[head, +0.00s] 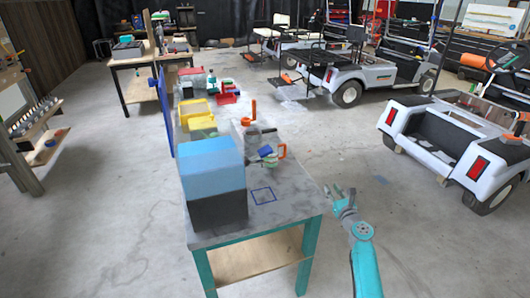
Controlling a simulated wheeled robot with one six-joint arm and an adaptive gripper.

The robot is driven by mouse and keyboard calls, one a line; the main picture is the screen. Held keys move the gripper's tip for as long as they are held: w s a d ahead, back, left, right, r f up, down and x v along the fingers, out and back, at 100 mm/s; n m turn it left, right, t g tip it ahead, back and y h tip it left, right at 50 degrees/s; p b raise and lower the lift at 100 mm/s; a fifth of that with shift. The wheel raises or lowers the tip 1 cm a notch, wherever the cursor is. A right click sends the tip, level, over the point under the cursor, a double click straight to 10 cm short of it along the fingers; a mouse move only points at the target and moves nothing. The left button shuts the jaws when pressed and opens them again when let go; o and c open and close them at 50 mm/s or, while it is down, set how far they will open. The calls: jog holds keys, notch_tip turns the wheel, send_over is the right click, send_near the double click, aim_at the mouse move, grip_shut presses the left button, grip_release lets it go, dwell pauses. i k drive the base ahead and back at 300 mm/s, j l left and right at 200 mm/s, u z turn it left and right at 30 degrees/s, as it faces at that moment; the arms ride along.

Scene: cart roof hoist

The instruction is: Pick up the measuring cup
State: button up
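On the workbench (292,203), behind and to the right of a large blue and black box, stands a small cluster of items. In it, a small cup-like item with an orange handle (282,151) looks like the measuring cup; its body is small and partly covered by a blue item (265,151). My gripper (340,190) is off the right side of the bench, to the right of and nearer than the cup, and clear of it. Its fingers look apart, with nothing visible between them.
The blue and black box (213,183) fills the bench's near left. A clear container with orange parts (246,130) stands behind the cup. Yellow bins (197,113) and red bins (228,97) are farther back. Floor right of the bench is open up to the white cart (450,130).

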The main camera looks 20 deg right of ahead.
aim_at(272, 160)
jog(key=i+j, duration=0.5)
jog(key=i, duration=0.15)
jog(key=i+l, duration=0.1)
jog(key=i, duration=0.25)
